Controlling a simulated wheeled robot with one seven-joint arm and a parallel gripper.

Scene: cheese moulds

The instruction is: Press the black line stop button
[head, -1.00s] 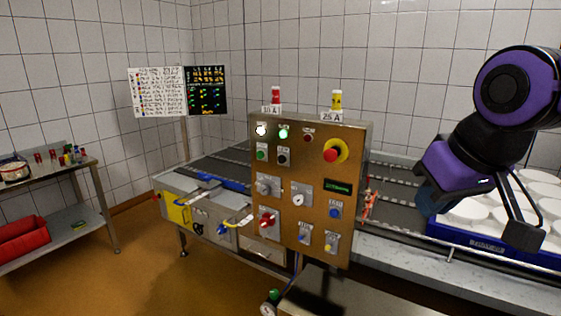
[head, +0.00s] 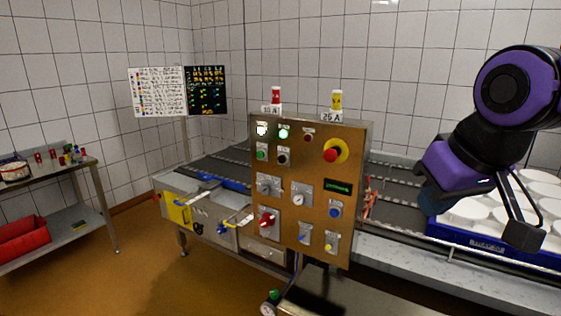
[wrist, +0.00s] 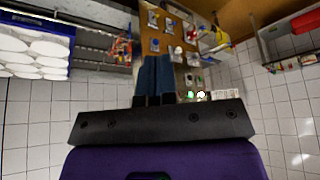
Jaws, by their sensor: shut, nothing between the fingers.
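The black line stop button (head: 283,158) is a small round black button on the upper left of the brown control panel (head: 318,165). It sits right of a green button (head: 262,155) and below a lit green lamp (head: 284,133). My gripper shows in the wrist view (wrist: 154,60) as two dark blue fingers closed together with nothing between them. In that view the fingers overlap the panel's image and hide part of it. In the head view my arm is at the right, well apart from the black button.
A red emergency knob on a yellow ring (head: 332,155) sits on the panel's upper right. A conveyor (head: 390,195) runs behind the panel. A blue crate of white moulds (head: 490,243) stands at right. A side table (head: 65,170) stands at left. Open floor lies front left.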

